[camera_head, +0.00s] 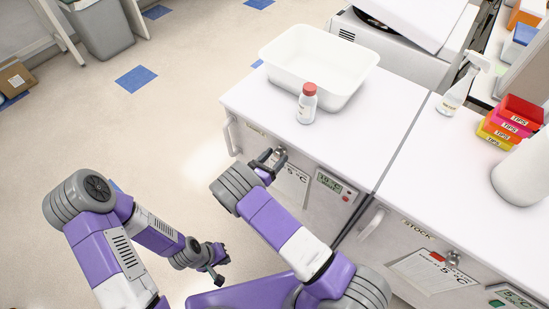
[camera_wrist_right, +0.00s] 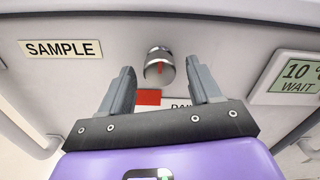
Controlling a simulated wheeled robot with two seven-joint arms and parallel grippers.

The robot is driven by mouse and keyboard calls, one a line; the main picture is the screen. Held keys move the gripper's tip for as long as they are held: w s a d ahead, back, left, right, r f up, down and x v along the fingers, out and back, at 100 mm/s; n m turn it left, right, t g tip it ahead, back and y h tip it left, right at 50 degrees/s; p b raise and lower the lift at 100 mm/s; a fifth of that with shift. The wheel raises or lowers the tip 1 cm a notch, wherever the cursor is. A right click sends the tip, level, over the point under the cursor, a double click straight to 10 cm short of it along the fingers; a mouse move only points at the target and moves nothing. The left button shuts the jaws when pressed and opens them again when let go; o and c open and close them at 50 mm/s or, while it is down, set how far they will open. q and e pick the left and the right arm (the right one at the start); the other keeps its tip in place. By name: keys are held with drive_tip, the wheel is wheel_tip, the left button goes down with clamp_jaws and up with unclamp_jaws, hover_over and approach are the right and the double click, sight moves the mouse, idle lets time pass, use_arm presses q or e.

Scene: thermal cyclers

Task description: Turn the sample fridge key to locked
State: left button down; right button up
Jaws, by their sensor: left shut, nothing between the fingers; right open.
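The sample fridge (camera_head: 250,149) is the white cabinet at the left end of the bench, and its SAMPLE label (camera_wrist_right: 60,49) shows in the right wrist view. A red patch (camera_wrist_right: 148,97) shows below the knob. My left gripper (camera_head: 217,273) is shut and empty, low over the floor, away from the fridge.
The fridge display (camera_wrist_right: 298,76) reads 10 ° and WAIT. A white tub (camera_head: 318,60) and a red-capped bottle (camera_head: 307,104) stand on top. The stock fridge (camera_head: 400,250) is to the right, with its own lock. A door handle (camera_head: 228,136) sticks out at left.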

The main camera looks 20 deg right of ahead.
drive_tip(key=shift+c, duration=0.2)
drive_tip(key=shift+d, duration=0.1)
drive_tip(key=c, duration=1)
drive_tip(key=m+b, duration=0.2)
drive_tip(key=m, duration=0.1)
drive_tip(key=shift+f+m, duration=0.1)
drive_tip(key=shift+m, duration=0.3)
drive_tip(key=m+b, duration=0.2)
drive_tip(key=m, duration=0.3)
drive_tip(key=shift+m, duration=0.3)
drive_tip(key=m+b, duration=0.2)
drive_tip(key=m, duration=0.2)
drive_tip(key=shift+b, duration=0.3)
drive_tip(key=shift+m+b, duration=1.05)
drive_tip(key=shift+m, duration=1.25)
drive_tip(key=shift+w, duration=0.1)
